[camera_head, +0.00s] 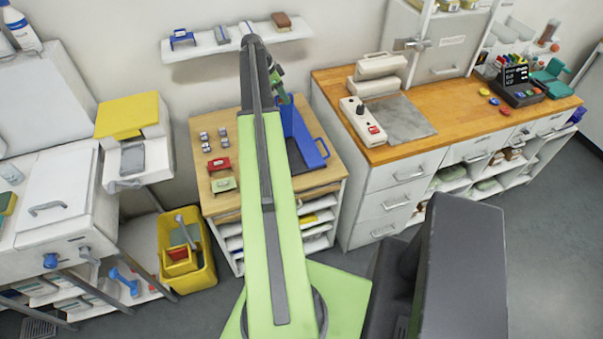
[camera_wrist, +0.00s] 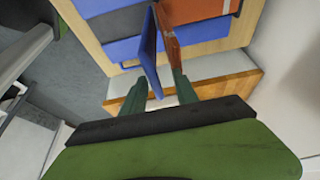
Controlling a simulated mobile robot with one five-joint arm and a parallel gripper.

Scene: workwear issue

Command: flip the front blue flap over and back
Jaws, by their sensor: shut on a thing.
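In the wrist view, a blue flap (camera_wrist: 149,52) stands nearly edge-on between the two dark green fingers of my gripper (camera_wrist: 160,78). My gripper is shut on it near its lower end. An orange-brown panel (camera_wrist: 171,45) stands close beside the flap on the right, by the right fingertip; I cannot tell if they touch. Blue and dark grey panels (camera_wrist: 110,22) lie behind on the left. In the head view, the blue piece (camera_head: 297,128) stands on the wooden-topped cabinet (camera_head: 222,197), partly hidden by my arm. My gripper (camera_head: 284,98) is at its top.
A red block (camera_head: 219,164), a green block (camera_head: 223,184) and several small metal items (camera_head: 206,142) lie left of my arm. A wall shelf (camera_head: 205,46) hangs behind. A wooden counter (camera_head: 430,115) stands to the right, and a yellow bin (camera_head: 186,250) on the left floor.

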